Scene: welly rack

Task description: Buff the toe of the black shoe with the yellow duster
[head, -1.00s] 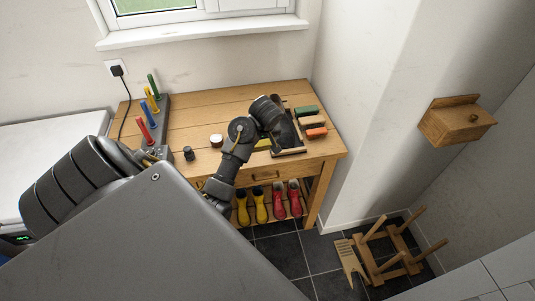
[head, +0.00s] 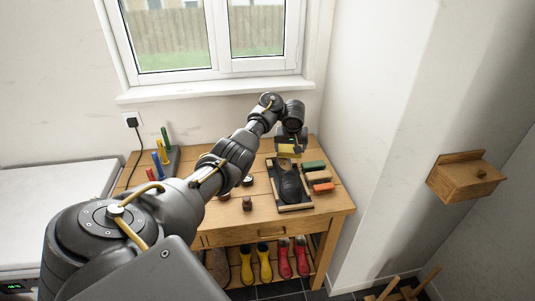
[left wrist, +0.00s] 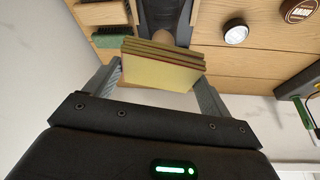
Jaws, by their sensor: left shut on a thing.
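The black shoe (head: 289,186) lies on a dark, wood-edged tray (head: 295,208) at the right part of the wooden bench. My left gripper (head: 289,143) is at the far end of the tray, beyond the shoe. It is shut on the yellow duster (head: 286,151), which looks like a folded, layered pad. In the left wrist view the duster (left wrist: 162,68) spans between the two fingers, and a dark shape behind it is mostly hidden. I cannot tell whether the duster touches the shoe. My right gripper is not in view.
Green, tan and orange-red brushes (head: 317,176) lie right of the tray. Small tins (head: 247,203) stand left of it. A rack with coloured pegs (head: 166,155) is at the back left. Yellow and red wellies (head: 264,262) stand below. A wooden box (head: 466,177) hangs on the right wall.

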